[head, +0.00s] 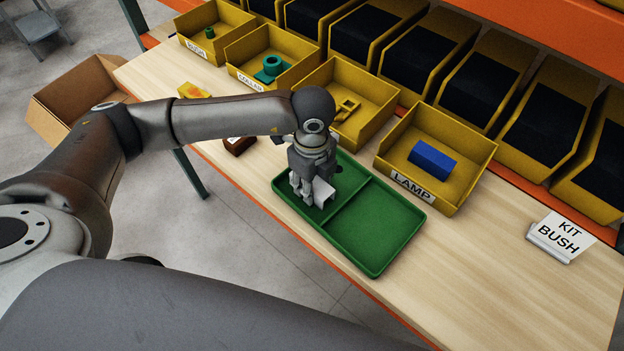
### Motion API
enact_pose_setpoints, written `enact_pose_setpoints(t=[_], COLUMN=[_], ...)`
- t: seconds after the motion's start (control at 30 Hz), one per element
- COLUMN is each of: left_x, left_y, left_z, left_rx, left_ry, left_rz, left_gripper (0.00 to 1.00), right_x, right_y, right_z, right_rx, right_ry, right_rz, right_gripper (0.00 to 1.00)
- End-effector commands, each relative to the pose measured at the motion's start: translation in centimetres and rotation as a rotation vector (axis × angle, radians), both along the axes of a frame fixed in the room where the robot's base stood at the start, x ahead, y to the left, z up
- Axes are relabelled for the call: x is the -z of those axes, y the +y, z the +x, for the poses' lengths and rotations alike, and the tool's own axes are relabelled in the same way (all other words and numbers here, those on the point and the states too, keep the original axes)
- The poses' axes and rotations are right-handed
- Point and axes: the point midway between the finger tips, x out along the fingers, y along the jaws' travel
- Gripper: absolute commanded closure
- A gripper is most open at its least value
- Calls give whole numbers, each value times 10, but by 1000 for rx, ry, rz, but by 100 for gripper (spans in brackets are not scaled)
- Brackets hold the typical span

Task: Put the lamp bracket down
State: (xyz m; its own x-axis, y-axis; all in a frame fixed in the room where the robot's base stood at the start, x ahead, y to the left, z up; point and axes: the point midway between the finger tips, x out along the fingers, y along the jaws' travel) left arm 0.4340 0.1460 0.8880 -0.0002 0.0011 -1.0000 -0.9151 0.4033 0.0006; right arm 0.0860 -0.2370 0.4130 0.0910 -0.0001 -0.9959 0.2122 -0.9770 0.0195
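My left gripper (308,190) points down over the left compartment of the green tray (387,262). Its fingers are closed around a small pale grey angled piece, which looks like the lamp bracket (324,192). The fingers hide part of the piece. It is low over the tray floor, and I cannot tell whether it touches. The tray's right compartment is empty. My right gripper is not in view.
More yellow bins stand left of the LAMP bin, holding a yellow part (346,109), a green collar-like part (272,68) and a small green part (209,33). A dark brown block (238,146) lies left of the tray. A KIT BUSH card (561,238) stands right; the wooden bench between is clear.

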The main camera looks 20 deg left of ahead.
Motion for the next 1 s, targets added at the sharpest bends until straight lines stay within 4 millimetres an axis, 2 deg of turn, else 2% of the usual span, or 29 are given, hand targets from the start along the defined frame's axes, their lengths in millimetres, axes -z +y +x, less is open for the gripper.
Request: enact_pose_setpoints(t=[0.23, 0.27, 0.43, 0.77, 0.87, 1.0], left_x=[4, 4, 3, 1, -5, -28], left_y=[0, 0, 0, 0, 0, 0], left_z=[0, 0, 0, 0, 1, 1], left_rx=[0, 0, 0, 0, 0, 2], left_ry=[-1, -1, -1, -1, -3, -7], left_rz=[-1, -1, -1, 0, -1, -2], left_gripper=[92, 63, 43, 43, 43, 43], right_x=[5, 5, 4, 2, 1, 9], right_y=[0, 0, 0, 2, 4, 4], right_z=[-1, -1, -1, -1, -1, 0], right_rx=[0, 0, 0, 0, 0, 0], right_ry=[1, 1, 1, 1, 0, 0], right_rz=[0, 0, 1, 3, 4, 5], right_gripper=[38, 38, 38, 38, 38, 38])
